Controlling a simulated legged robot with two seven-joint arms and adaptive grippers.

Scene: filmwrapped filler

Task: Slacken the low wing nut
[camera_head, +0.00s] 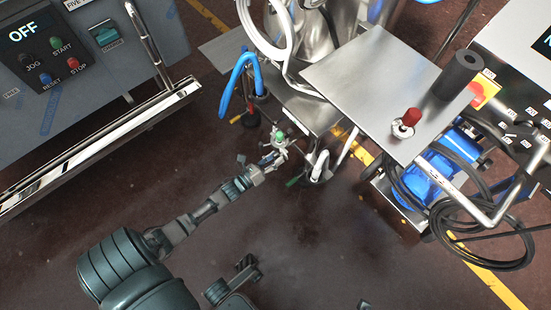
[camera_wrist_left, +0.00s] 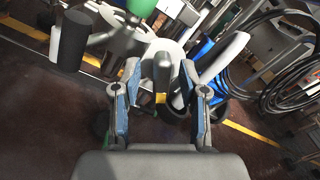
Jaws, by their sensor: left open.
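My left gripper (camera_head: 270,160) reaches in toward a small metal fitting with a green top (camera_head: 279,137) beside the steel stand. In the left wrist view my left gripper (camera_wrist_left: 160,100) is open. A grey upright lever-like piece (camera_wrist_left: 162,72) and a pale slanted bar stand between or just beyond its fingers; I cannot tell whether they touch. A metal disc (camera_wrist_left: 168,52) lies behind them. I cannot make out the low wing nut for certain; it may be part of this fitting. A dark part of my body at the bottom may be my right gripper (camera_head: 245,272), with its jaws unclear.
A steel table (camera_head: 350,75) with a black roll (camera_head: 458,75) and red-knobbed fitting (camera_head: 406,122) stands right of the left gripper. A blue hose (camera_head: 236,80) and white tube hang close by. Black cables (camera_head: 480,225) coil at right. A control cabinet (camera_head: 110,70) stands left. Floor below is mostly clear.

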